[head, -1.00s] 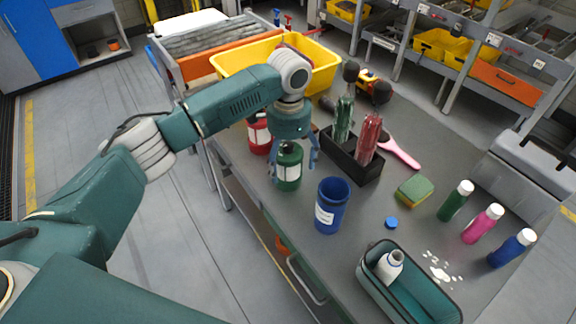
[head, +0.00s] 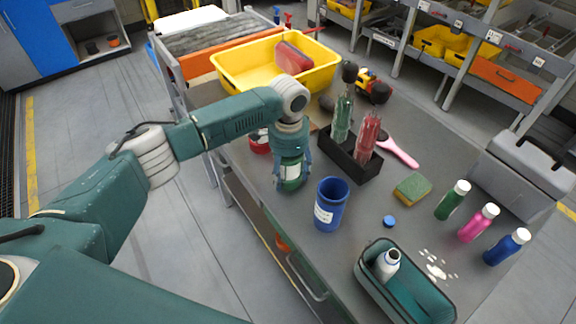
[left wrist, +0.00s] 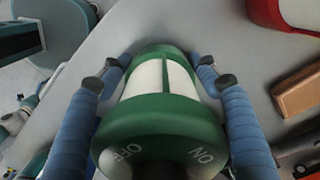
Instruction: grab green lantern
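The green lantern (head: 290,172) stands upright on the grey table, with a white middle band and green ends. In the left wrist view the green lantern (left wrist: 160,122) fills the centre, its top marked OFF and ON. My left gripper (head: 291,172) is lowered over it from above. Its blue fingers (left wrist: 162,66) lie on both sides of the lantern, open and close to its body; firm contact does not show. The upper part of the lantern is partly hidden by the gripper in the head view. My right gripper is not in view.
A red lantern (head: 259,141) stands just behind-left, partly hidden by my arm. A blue cup (head: 331,205) stands close in front-right. A black holder (head: 352,162) with green and red items is to the right. A yellow bin (head: 240,74) sits behind.

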